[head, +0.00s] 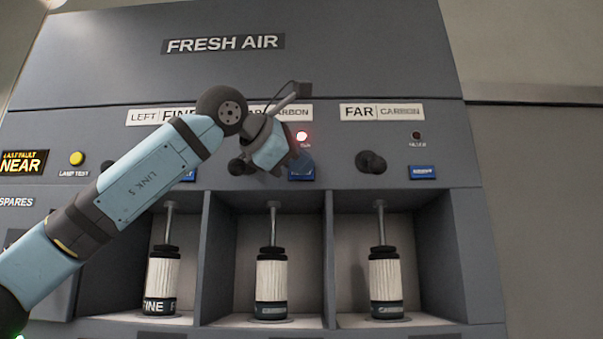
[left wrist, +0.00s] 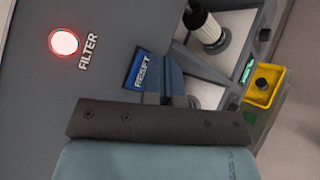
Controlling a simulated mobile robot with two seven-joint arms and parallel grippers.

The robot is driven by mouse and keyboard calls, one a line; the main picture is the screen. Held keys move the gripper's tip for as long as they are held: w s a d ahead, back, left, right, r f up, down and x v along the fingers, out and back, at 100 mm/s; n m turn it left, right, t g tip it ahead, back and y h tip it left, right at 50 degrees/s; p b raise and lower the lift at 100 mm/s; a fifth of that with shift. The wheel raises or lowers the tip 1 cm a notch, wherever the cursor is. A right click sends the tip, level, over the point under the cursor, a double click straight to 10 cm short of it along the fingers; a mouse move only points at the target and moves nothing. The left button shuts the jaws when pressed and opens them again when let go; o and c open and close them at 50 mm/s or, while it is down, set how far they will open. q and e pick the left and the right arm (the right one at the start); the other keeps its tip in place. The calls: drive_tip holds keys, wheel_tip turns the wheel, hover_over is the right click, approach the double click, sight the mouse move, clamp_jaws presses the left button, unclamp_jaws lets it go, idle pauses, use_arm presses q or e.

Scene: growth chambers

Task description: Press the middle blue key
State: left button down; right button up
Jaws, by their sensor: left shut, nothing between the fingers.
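The middle blue key (head: 303,175) sits on the grey panel below a lit red lamp, partly covered by my left gripper (head: 292,164) in the head view. In the left wrist view the blue key (left wrist: 138,71) shows the word RESET. The shut, empty fingers of my left gripper (left wrist: 170,82) are right beside its edge in that view. I cannot tell whether they touch the key. Another blue key (head: 422,172) is at the right, and a left one (head: 188,175) is partly behind my arm. My right gripper is not in view.
The lit red lamp (head: 302,136) is labelled FILTER in the left wrist view (left wrist: 64,42). Black knobs, such as the right one (head: 370,162), stick out beside the keys. Below are open bays with white filter cartridges (head: 271,280). A yellow box (left wrist: 263,85) shows in the wrist view.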

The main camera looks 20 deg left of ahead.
use_arm(q)
drive_tip(key=shift+w, duration=0.2)
idle(0.7)
drive_tip(key=shift+w+a, duration=0.1)
drive_tip(key=shift+w, duration=0.15)
drive_tip(key=shift+w+a+p, duration=0.1)
drive_tip(key=shift+w+p, duration=0.25)
drive_tip(key=shift+p, duration=0.1)
idle(0.6)
drive_tip(key=shift+s, duration=0.1)
drive_tip(key=shift+s+f+b, duration=0.1)
drive_tip(key=shift+s+b, duration=0.2)
drive_tip(key=shift+s+d, duration=0.2)
drive_tip(key=shift+s, duration=0.2)
